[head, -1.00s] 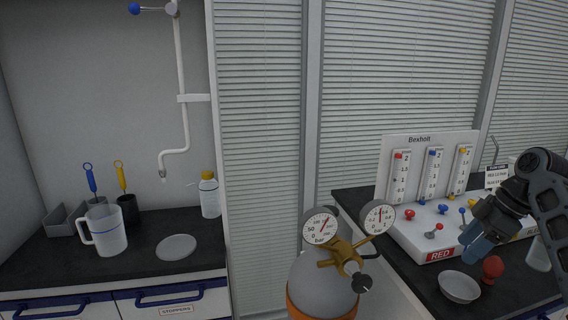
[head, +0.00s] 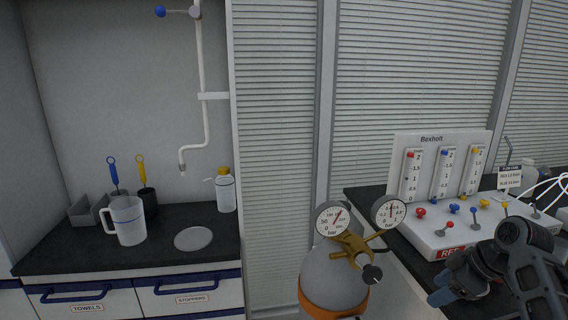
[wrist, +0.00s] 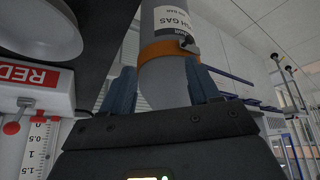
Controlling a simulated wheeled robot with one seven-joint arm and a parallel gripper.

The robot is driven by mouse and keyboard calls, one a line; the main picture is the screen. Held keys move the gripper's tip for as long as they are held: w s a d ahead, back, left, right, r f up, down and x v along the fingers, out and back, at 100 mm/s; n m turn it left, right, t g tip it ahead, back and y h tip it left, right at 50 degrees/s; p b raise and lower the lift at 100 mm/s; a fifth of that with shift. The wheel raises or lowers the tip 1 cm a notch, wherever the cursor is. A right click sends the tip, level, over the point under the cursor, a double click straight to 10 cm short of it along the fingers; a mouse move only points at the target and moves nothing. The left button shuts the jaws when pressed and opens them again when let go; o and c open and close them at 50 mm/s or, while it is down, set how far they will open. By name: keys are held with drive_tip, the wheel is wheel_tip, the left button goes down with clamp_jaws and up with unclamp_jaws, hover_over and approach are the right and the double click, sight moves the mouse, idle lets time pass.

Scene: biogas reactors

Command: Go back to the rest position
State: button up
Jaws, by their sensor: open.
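My gripper (head: 440,296) is at the lower right of the head view, in front of the flow meter panel and over the front edge of the right bench. In the wrist view my gripper (wrist: 164,92) shows two blue fingers standing apart with nothing between them. Beyond the fingers in that view is the grey gas cylinder (wrist: 168,75) with an orange band; I cannot see any contact. My arm hides part of the right bench and the panel's lower right.
The gas cylinder (head: 335,285) with two gauges stands between the benches. The Bexholt panel (head: 440,150) has three flow tubes and several coloured knobs. On the left bench are a white jug (head: 128,222), a wash bottle (head: 225,192) and a pale disc (head: 193,238).

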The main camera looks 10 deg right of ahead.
drive_tip(key=s+a+f+m+t+h, duration=0.1)
drive_tip(key=s+a+f+m+t, duration=0.15)
drive_tip(key=s+a+f, duration=0.45)
drive_tip(key=s+a+f+m+t, duration=0.1)
drive_tip(key=s+a+f+m, duration=0.2)
drive_tip(key=s+a+f, duration=0.45)
drive_tip(key=s+a+r+m+t+h, duration=0.2)
drive_tip(key=s+a, duration=0.4)
drive_tip(key=s, duration=0.6)
drive_tip(key=s+r+m+t, duration=0.1)
drive_tip(key=s+r+t, duration=0.4)
drive_tip(key=s+r, duration=1.3)
drive_tip(key=shift+s+a+r, duration=0.2)
drive_tip(key=shift+s+r, duration=0.15)
drive_tip(key=shift+r, duration=0.45)
